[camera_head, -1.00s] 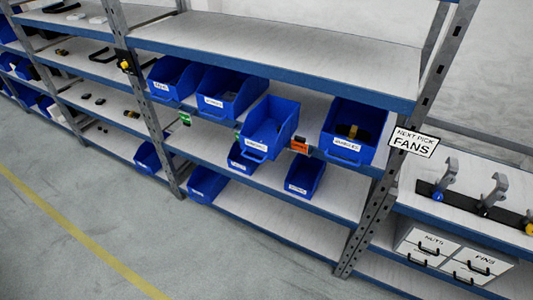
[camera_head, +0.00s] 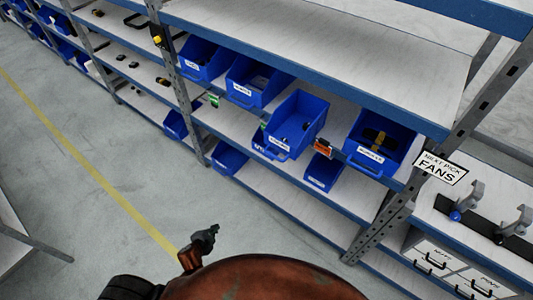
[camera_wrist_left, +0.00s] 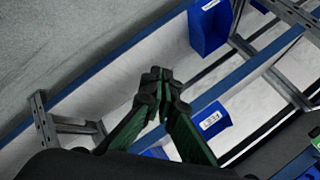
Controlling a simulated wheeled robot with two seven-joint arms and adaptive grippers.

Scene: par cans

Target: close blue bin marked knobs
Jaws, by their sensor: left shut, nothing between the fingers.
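Several blue bins stand on the middle shelf in the head view, with labels too small to read surely. My left gripper (camera_head: 206,240) is in front of the rack over the floor, apart from the bins. In the left wrist view its fingers (camera_wrist_left: 157,88) are shut and empty. My right gripper is out of view.
The shelf's blue front edge (camera_head: 330,92) runs above the bins. A grey upright (camera_head: 400,200) and a "next pick fans" sign (camera_head: 440,168) stand to the right. Lower bins (camera_head: 323,172) sit beneath. Grey floor (camera_head: 140,130) is clear in front.

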